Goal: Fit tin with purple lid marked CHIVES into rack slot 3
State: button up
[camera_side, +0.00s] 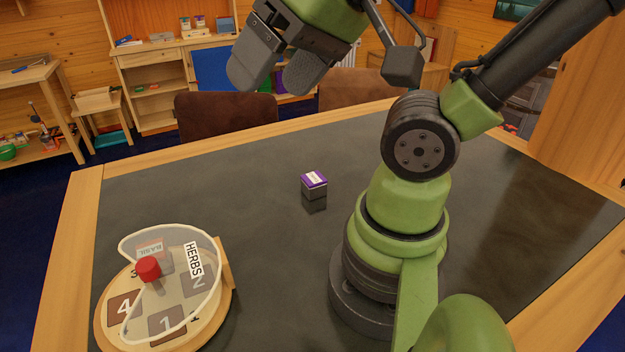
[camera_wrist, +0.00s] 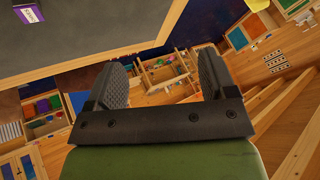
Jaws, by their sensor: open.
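The tin with the purple lid (camera_side: 314,181) stands upright on the dark tabletop in the side view, left of my arm's base. Its label is too small to read surely. It also shows at the top left corner of the wrist view (camera_wrist: 28,15). The round wooden rack (camera_side: 222,308) is at the front left, with plates numbered 1, 2 and 4 and a 3 partly hidden. A clear cover marked HERBS (camera_side: 208,262) with a red knob (camera_side: 148,268) lies over much of it. My gripper (camera_side: 280,78) is open and empty, high above the table's far edge, away from the tin.
Two brown chairs (camera_side: 225,118) stand behind the table's far edge. The tabletop (camera_side: 240,200) between rack and purple-lidded tin is clear.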

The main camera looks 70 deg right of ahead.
jog(key=w+d+f+m+g+h, duration=0.2)
jog(key=w+d, duration=0.3)
jog(key=d, duration=0.1)
jog(key=m+g, duration=0.3)
jog(key=g, duration=0.2)
send_over(311, 175)
notch_tip(311, 175, down, 16)
jog(key=f, duration=0.5)
jog(key=shift+s+d, duration=0.2)
jog(key=shift+d, duration=0.1)
jog(key=shift+w+a+f, duration=0.1)
jog(key=shift+f, duration=1.4)
jog(key=shift+w+a+f, duration=0.1)
jog(key=shift+f, duration=1.35)
jog(key=c, duration=1.1)
jog(key=shift+r, duration=0.1)
